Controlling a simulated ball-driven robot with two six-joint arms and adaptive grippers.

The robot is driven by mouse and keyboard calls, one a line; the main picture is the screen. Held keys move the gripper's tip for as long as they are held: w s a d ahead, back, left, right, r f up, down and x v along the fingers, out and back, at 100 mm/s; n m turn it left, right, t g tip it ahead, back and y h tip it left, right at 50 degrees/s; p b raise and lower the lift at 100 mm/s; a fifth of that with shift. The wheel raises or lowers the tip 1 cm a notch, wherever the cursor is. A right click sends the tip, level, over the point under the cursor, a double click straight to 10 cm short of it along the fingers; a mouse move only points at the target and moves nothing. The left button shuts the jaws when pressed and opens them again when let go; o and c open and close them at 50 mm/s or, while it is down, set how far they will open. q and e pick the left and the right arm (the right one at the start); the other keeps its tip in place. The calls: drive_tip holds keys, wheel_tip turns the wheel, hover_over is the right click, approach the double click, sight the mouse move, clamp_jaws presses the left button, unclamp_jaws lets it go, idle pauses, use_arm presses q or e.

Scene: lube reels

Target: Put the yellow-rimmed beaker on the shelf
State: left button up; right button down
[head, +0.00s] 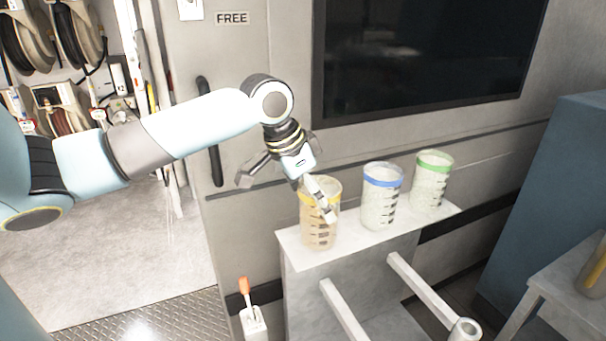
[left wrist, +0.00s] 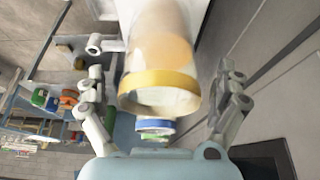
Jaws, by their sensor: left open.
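The yellow-rimmed beaker (head: 318,230) stands upright at the left end of a narrow white shelf (head: 300,257), with orange-tan contents. A blue-rimmed beaker (head: 380,200) and a green-rimmed beaker (head: 431,183) stand to its right on the same shelf. My left gripper (head: 285,195) is open at the yellow-rimmed beaker, one finger in front of its rim and the other out to the left. In the left wrist view, the yellow-rimmed beaker (left wrist: 160,85) lies between the spread fingers of the left gripper (left wrist: 162,90), with a gap on each side. My right gripper is not in view.
Two pale bars (head: 418,283) stick out below the shelf. An orange-handled tool (head: 244,287) stands in a white holder at lower left. A dark panel (head: 420,50) is on the wall behind. A grey side table (head: 570,285) and blue cabinet (head: 545,190) are at right.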

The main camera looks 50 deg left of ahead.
use_arm(q)
drive_tip(key=p+v, duration=0.1)
drive_tip(key=v, duration=0.9)
drive_tip(key=shift+s+r, duration=0.2)
drive_tip(key=shift+f, duration=0.1)
